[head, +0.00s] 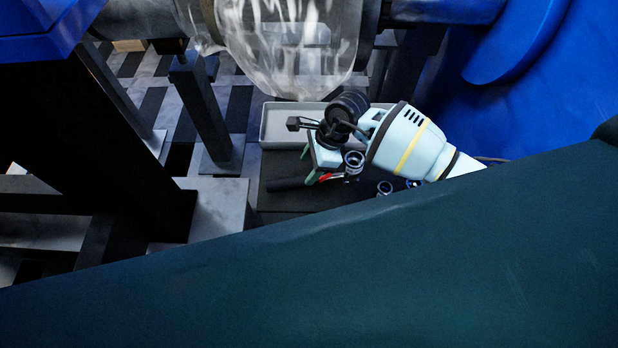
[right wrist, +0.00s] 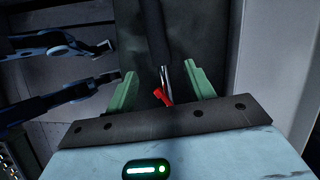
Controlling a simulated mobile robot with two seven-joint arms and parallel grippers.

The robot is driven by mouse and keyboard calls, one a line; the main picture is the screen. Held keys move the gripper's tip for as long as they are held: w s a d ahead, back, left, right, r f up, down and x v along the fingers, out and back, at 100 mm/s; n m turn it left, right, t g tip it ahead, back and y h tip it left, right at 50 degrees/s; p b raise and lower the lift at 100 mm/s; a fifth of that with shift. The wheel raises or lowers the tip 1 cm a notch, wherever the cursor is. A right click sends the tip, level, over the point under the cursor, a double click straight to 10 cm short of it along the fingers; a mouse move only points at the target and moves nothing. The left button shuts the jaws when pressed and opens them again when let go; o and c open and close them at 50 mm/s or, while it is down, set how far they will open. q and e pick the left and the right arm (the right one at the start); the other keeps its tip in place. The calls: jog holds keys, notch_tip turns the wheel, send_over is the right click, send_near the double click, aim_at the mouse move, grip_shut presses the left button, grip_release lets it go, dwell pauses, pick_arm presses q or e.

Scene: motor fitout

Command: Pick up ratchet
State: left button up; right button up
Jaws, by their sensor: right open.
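The ratchet has a black handle (head: 286,184) and a shiny neck with a red part (head: 325,177). It lies on a dark mat (head: 268,201). My right gripper (head: 309,166) is open, with its green fingers over the ratchet. In the right wrist view, the ratchet's black handle (right wrist: 154,32) runs upward, and its metal neck and red part (right wrist: 163,97) show between the two fingers (right wrist: 162,84). A gap shows on both sides, so the gripper does not hold it. The ratchet's near end is hidden behind the gripper's palm. My left gripper is not identifiable in either view.
A shallow grey tray (head: 275,141) lies just behind the mat. Small round socket-like pieces (head: 384,188) are close to my right gripper. Dark metal posts (head: 203,107) stand at left, and a large translucent casing (head: 290,45) hangs above. A dark green surface fills the foreground.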

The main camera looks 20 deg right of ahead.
aim_at(296, 178)
jog(key=x, duration=0.2)
jog(key=a+x, duration=0.1)
jog(key=x, duration=0.2)
jog(key=shift+a, duration=0.1)
jog(key=shift+w+a+f, duration=0.1)
jog(key=shift+a+f, duration=0.05)
jog(key=shift+f, duration=0.35)
grip_shut()
jog(key=shift+w+r, duration=0.1)
